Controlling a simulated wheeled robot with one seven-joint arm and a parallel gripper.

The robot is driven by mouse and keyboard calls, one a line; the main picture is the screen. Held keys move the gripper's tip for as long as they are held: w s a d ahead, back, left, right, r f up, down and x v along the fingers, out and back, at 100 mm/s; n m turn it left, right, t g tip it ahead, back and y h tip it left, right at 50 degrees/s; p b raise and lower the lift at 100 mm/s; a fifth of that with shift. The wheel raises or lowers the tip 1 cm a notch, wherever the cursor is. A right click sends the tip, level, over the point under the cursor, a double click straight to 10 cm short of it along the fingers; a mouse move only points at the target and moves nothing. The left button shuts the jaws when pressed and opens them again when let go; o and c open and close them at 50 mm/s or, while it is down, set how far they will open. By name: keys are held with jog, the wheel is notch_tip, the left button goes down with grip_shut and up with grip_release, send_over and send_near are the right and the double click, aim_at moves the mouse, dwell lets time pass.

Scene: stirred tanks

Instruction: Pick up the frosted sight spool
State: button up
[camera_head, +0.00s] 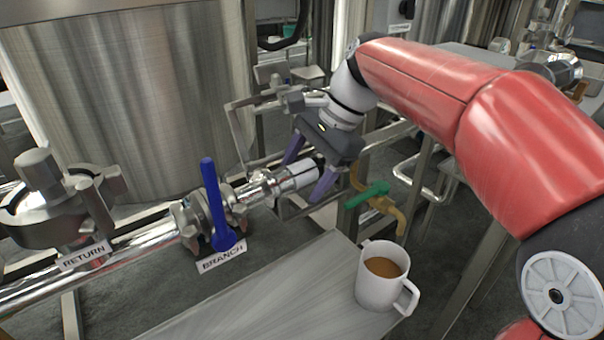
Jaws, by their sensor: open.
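The frosted sight spool (297,176) is a short whitish cylinder lying roughly level at the right end of the branch pipe, with a dark opening at its right end. My gripper (307,175) is open, with its purple fingers reaching down around the spool, one on the far side and one on the near side. Whether either finger touches the spool cannot be told. Part of the spool's right end is close under the gripper body.
A blue-handled valve (214,205) stands left of the spool, by the BRANCH label (222,258). A green-handled brass valve (378,200) is close on the right. A coffee mug (381,280) stands on the grey bench (270,290). A large steel tank (130,100) rises behind.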

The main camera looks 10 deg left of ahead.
jog(key=c, duration=1.4)
jog(key=shift+o, duration=0.2)
jog(key=shift+r, duration=0.15)
